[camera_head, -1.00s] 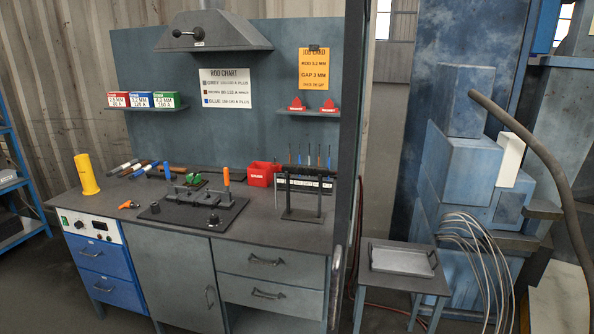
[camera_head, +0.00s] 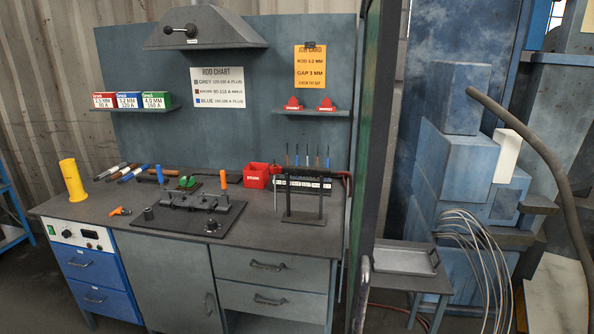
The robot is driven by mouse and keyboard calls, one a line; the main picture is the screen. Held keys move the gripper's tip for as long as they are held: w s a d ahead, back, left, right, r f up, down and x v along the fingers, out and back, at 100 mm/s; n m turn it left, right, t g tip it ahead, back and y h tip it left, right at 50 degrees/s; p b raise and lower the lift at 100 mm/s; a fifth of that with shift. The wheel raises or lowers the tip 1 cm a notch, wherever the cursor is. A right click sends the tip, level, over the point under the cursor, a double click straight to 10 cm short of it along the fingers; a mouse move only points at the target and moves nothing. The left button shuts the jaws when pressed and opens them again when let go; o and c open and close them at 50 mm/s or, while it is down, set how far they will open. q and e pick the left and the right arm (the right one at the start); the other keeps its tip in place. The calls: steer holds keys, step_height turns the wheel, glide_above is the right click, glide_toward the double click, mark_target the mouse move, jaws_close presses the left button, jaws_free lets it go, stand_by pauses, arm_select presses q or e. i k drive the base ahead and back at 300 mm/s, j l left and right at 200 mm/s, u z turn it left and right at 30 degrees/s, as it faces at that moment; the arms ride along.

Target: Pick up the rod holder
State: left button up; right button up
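I cannot tell for certain which item is the rod holder. An upright orange handle (camera_head: 223,180) stands at the back of the fixture. A dark rack stand (camera_head: 303,198) with several thin rods above it stands at the right of the bench. Several handled tools (camera_head: 125,172) lie at the back left. Neither of my grippers is in view.
The grey bench (camera_head: 85,208) carries a yellow cylinder (camera_head: 73,180), a red bin (camera_head: 256,176) and a blue upright handle (camera_head: 159,174). A dark post (camera_head: 376,150) stands at its right edge. A side table with a metal tray (camera_head: 405,260) stands right of it.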

mark_target(314, 172)
steer(key=i+j+z, duration=0.1)
steer(key=j, duration=0.3)
steer(key=i+j, duration=0.2)
steer(key=j, duration=0.25)
steer(key=i+j+z, duration=0.15)
steer(key=j, duration=0.25)
steer(key=i+j, duration=0.1)
steer(key=j, duration=0.35)
steer(key=i+j+z, duration=0.15)
steer(key=j, duration=0.3)
